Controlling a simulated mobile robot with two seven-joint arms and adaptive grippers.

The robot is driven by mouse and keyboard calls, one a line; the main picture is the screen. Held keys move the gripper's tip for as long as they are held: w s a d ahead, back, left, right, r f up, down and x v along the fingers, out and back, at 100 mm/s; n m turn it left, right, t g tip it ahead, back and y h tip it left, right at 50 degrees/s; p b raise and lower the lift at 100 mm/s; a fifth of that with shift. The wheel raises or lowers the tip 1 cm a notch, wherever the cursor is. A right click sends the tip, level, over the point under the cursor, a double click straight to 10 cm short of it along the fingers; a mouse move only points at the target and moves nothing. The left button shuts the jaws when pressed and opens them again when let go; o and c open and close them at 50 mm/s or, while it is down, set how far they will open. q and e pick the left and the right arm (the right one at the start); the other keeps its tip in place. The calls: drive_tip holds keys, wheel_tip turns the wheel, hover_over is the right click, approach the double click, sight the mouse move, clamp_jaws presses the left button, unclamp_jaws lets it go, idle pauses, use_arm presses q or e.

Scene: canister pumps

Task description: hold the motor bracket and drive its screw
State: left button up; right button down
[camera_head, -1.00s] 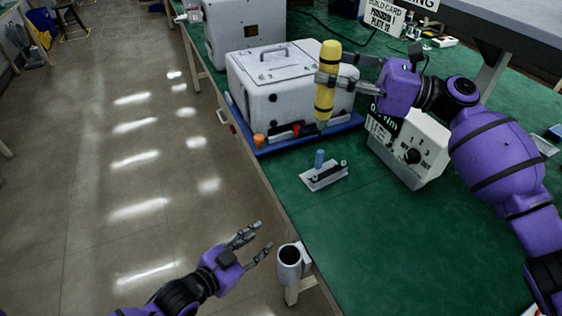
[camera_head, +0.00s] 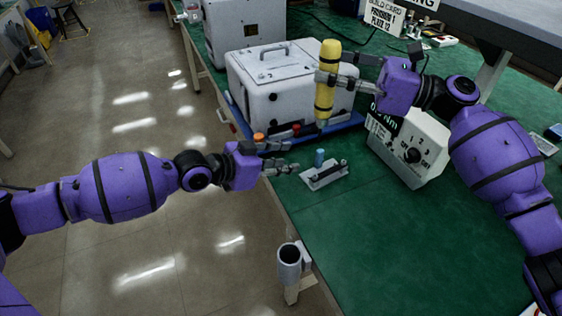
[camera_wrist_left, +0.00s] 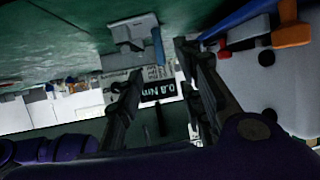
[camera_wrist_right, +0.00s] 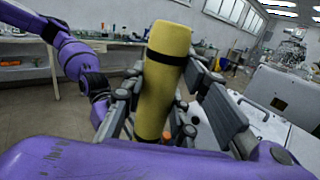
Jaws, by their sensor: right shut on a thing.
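The motor bracket (camera_head: 325,175) is a small pale plate with a dark bar, on the green bench. A blue upright piece (camera_head: 319,158) stands at its back edge, and both show in the left wrist view, where the bracket (camera_wrist_left: 130,35) is ahead of the fingers. My left gripper (camera_head: 286,158) is open and empty, just left of the bracket and apart from it. My right gripper (camera_head: 326,80) is shut on a yellow screwdriver (camera_head: 327,60), held upright above the bench behind the bracket. In the right wrist view the yellow screwdriver (camera_wrist_right: 162,80) sits between the fingers. The screw cannot be made out.
A white canister box (camera_head: 275,90) on a blue tray (camera_head: 350,122) stands behind. A white dial box (camera_head: 410,150) with a torque display stands right. A grey holder cup (camera_head: 289,262) is fixed at the bench's front edge. The green bench in front of the bracket is clear.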

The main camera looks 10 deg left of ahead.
sight(316, 158)
use_arm(q)
drive_tip(key=x, duration=1.1)
drive_tip(key=shift+d, duration=0.2)
drive_tip(key=shift+c, duration=0.2)
clamp_jaws()
drive_tip(key=c, duration=0.6)
unclamp_jaws()
clamp_jaws()
